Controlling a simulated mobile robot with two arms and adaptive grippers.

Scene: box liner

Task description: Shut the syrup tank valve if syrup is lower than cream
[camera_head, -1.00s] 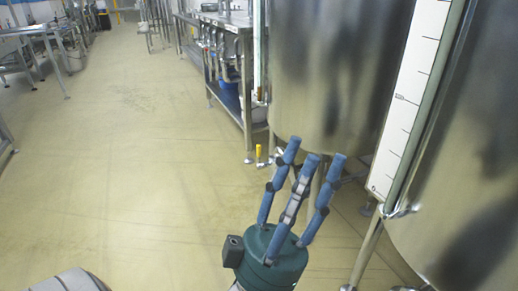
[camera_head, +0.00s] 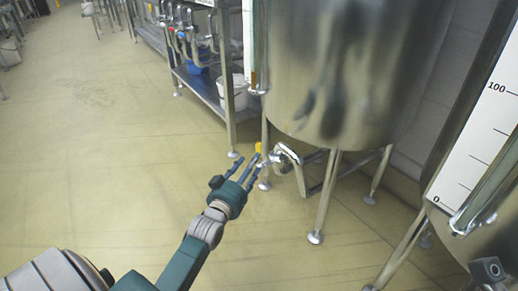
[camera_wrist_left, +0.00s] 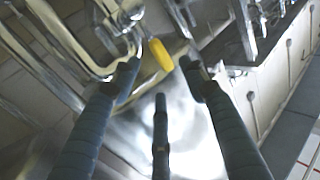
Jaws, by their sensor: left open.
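A steel tank (camera_head: 340,70) stands on legs, with an outlet pipe and valve (camera_head: 282,157) below it. The valve has a small yellow handle (camera_head: 258,148), also seen in the left wrist view (camera_wrist_left: 160,55). My left gripper (camera_head: 248,168) is open, its fingertips close to the handle. In the left wrist view the handle shows beyond and between the spread fingers (camera_wrist_left: 160,80); contact cannot be told. A second tank (camera_head: 440,240) stands at right with a white gauge (camera_head: 480,140) marked 0 and 100. No tank name is readable. My right gripper's fingers do not show.
A steel bench (camera_head: 205,88) with pipes, a white bucket (camera_head: 233,92) and a blue container (camera_head: 197,82) stands behind the valve. Tank legs (camera_head: 325,195) rise near the outlet pipe.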

